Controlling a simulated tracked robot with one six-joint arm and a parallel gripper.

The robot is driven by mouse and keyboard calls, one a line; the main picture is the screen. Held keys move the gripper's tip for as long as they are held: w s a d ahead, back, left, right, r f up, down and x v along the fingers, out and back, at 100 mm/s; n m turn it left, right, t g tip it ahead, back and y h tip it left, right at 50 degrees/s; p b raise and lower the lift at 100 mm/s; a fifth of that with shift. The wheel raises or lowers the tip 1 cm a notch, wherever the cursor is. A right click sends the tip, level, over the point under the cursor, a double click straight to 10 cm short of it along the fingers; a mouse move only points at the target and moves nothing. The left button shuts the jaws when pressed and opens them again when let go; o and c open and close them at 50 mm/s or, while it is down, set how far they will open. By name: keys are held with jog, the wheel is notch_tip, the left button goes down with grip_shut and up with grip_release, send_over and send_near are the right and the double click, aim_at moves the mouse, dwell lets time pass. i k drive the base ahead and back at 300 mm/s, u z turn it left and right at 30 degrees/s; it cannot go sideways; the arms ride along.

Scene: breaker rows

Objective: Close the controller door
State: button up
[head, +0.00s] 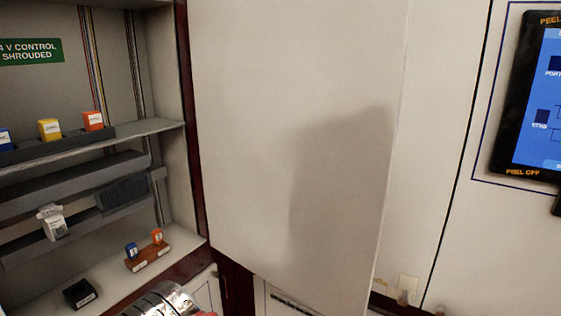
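The controller door (250,120) is a large plain off-white panel in the middle of the head view. It stands open beside the open cabinet (172,75), along the cabinet's dark red right edge. The door's free edge is on the right, and a broad shadow lies on its face. A shiny metal rounded part, likely of my arm, shows at the bottom edge, below the door's lower left. My gripper's fingers are not visible, so their relation to the door cannot be seen.
The cabinet shelves hold blue, yellow (49,129) and orange (93,121) blocks, a grey-white breaker (53,223), a brown holder (149,257) with small pieces, and a black block (80,293). A black-framed screen (535,100) is on the wall at right.

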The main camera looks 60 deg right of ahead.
aim_at(297, 103)
jog(key=z, duration=0.05)
jog(key=k, duration=1.05)
jog(key=z, duration=0.6)
